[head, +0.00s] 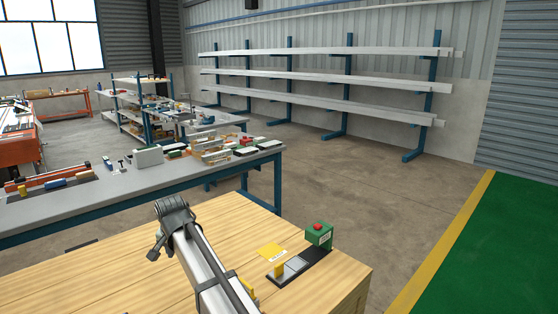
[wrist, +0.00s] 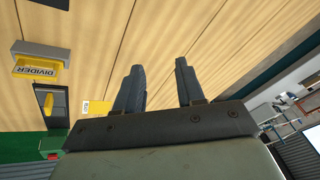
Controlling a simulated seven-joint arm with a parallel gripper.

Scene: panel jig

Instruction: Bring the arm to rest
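My gripper (wrist: 159,64) shows in the wrist view with its two dark fingers apart and nothing between them. Bare wooden tabletop lies beyond the fingers. In the head view my arm reaches over the wooden table (head: 120,274) from the bottom edge, and its dark end is above the tabletop; the fingers cannot be made out clearly there.
A black fixture (head: 317,256) with a green red-button box (head: 319,238) stands at the table's right. The wrist view shows a yellow "DIVIDER" label (wrist: 38,70) on a grey part. A cluttered grey bench (head: 110,187) stands behind.

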